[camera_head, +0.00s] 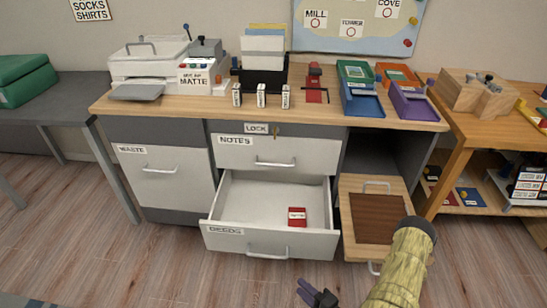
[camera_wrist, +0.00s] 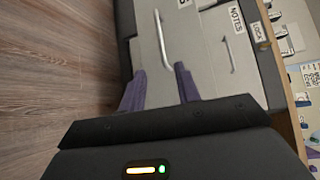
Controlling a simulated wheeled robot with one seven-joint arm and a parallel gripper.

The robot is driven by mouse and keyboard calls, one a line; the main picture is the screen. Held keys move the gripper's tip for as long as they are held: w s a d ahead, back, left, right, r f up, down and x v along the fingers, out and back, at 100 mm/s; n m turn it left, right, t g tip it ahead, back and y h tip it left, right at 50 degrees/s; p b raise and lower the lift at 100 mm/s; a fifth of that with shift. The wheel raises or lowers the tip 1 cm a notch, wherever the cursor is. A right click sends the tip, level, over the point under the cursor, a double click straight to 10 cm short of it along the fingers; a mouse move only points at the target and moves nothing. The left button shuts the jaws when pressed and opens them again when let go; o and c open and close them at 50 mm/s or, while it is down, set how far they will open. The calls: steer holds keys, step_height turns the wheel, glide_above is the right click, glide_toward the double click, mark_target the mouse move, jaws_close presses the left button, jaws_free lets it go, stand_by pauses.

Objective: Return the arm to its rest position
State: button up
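My gripper (camera_head: 308,292) is low in front of the desk, at the bottom of the head view, close to the open DEEDS drawer (camera_head: 222,242). In the wrist view its two purple fingers (camera_wrist: 160,84) stand apart with nothing between them, so it is open and empty. The fingers point toward the drawer fronts, with one drawer handle (camera_wrist: 161,38) just beyond them. My arm runs up from the lower right of the head view, in front of the floor.
The DEEDS drawer is pulled out and holds a small red box (camera_head: 297,216). The NOTES drawer (camera_head: 235,153) above it is shut, and so is the WASTE front (camera_head: 150,185). A wooden pull-out with a brown panel (camera_head: 377,217) sticks out at right. Wooden floor (camera_head: 90,255) is clear at left.

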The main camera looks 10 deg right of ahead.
steer(key=w+d+r+n+g+h, duration=0.3)
steer(key=w+r+n+g+h, duration=0.15)
steer(key=r+n, duration=0.2)
steer(key=w+d+r+n+g+h, duration=0.3)
steer(key=w+r+n+g, duration=0.15)
steer(key=r+n, duration=0.2)
steer(key=s+a+r+g, duration=0.1)
steer(key=s+a+r, duration=0.2)
steer(key=r, duration=0.3)
steer(key=s+a+r+g+p, duration=0.1)
steer(key=s+a+r, duration=0.15)
steer(key=r, duration=0.25)
steer(key=s+a+r, duration=0.2)
steer(key=s+r, duration=0.2)
steer(key=r, duration=0.2)
step_height(320, 180, up, 35)
steer(key=p, duration=3.5)
steer(key=shift+a+n, duration=0.15)
steer(key=shift+n, duration=0.15)
